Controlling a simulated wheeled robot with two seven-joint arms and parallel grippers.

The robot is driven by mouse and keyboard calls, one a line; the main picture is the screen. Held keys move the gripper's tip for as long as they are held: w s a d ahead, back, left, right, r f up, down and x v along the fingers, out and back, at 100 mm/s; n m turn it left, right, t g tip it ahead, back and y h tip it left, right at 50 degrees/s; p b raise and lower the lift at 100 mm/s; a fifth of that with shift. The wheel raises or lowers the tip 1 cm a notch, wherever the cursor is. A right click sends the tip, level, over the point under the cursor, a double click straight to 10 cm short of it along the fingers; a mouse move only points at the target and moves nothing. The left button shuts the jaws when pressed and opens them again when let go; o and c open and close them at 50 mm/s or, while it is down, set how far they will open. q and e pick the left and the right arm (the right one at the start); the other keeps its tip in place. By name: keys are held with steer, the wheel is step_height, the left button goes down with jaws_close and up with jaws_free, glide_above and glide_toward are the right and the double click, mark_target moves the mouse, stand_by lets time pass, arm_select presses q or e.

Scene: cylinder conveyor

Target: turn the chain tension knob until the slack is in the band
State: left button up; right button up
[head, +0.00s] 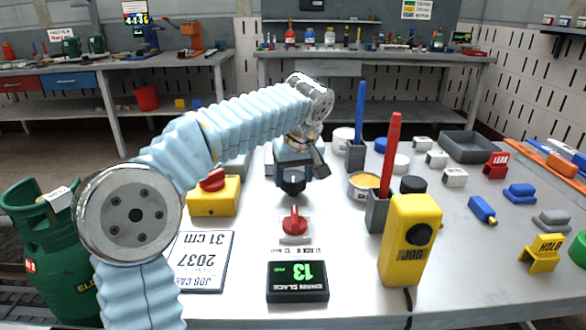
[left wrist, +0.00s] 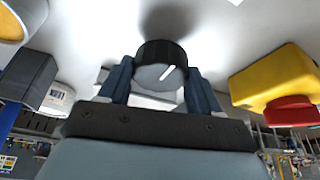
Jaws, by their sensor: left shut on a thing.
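My left gripper (head: 293,180) reaches down over the middle of the table. In the left wrist view its two blue-grey fingers are shut on the sides of a round black knob (left wrist: 160,62), whose grey face has a white pointer line slanting up to the right. The head view mostly hides this knob behind the gripper. In front of it, a red knob (head: 295,222) stands on a pale plate. Nearer still, a black slack display (head: 297,283) shows a green 13, upside down to me. My right gripper is not in view.
A yellow box with a red switch (head: 213,192) stands left of the gripper, and a job card (head: 203,262) lies before it. On the right stand a yellow JOG box (head: 409,238) and holders with a red stick (head: 390,155) and a blue stick (head: 360,112).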

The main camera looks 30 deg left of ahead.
arm_select(q)
steer(key=n+g, duration=0.1)
steer(key=n, duration=0.2)
steer(key=n+g+y, duration=0.1)
steer(key=n, duration=0.1)
steer(key=shift+w+n, duration=0.15)
steer(key=shift+n, duration=0.25)
stand_by(0.3)
steer(key=o, duration=1.1)
steer(key=shift+c, duration=0.2)
steer(key=shift+d, duration=0.1)
steer(key=v, duration=1.3)
steer(key=shift+r, duration=0.4)
steer(key=shift+d, duration=0.1)
